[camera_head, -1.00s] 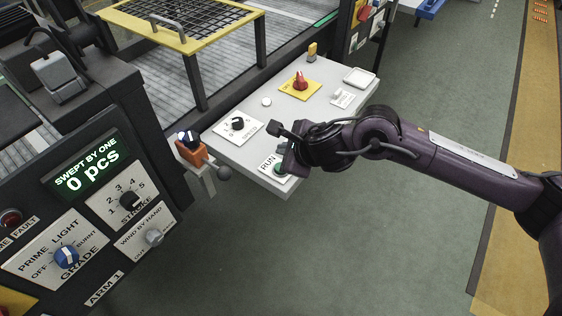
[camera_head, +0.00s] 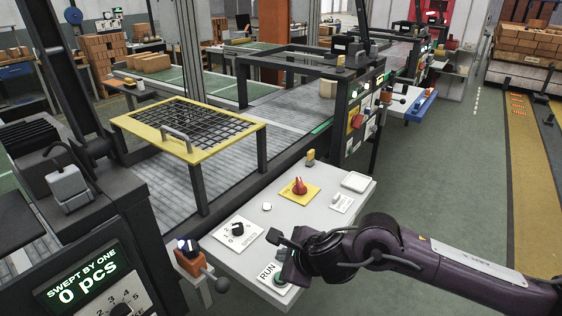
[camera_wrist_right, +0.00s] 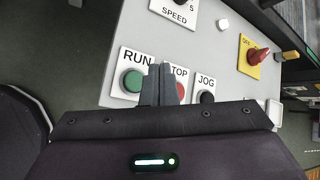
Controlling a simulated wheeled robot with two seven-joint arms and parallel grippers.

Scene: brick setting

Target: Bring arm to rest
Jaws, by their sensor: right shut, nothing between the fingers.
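My right arm comes in from the right in the head view. Its gripper (camera_head: 288,268) is over the front corner of the white control panel (camera_head: 245,205), beside the green RUN button (camera_head: 280,281). In the right wrist view the dark fingers (camera_wrist_right: 158,78) are together and empty. They lie between the green RUN button (camera_wrist_right: 133,81) and the red STOP button, which they partly cover. The black JOG button (camera_wrist_right: 207,97) shows to their right. I cannot tell whether the fingertips touch the panel. My left gripper is not in view.
The panel also bears a SPEED knob (camera_head: 238,229) and a red knob on a yellow plate (camera_head: 299,186). An orange block with a ball lever (camera_head: 190,262) is at its left. A yellow-framed grid (camera_head: 190,128) stands over the conveyor. Green floor (camera_head: 440,190) is open at right.

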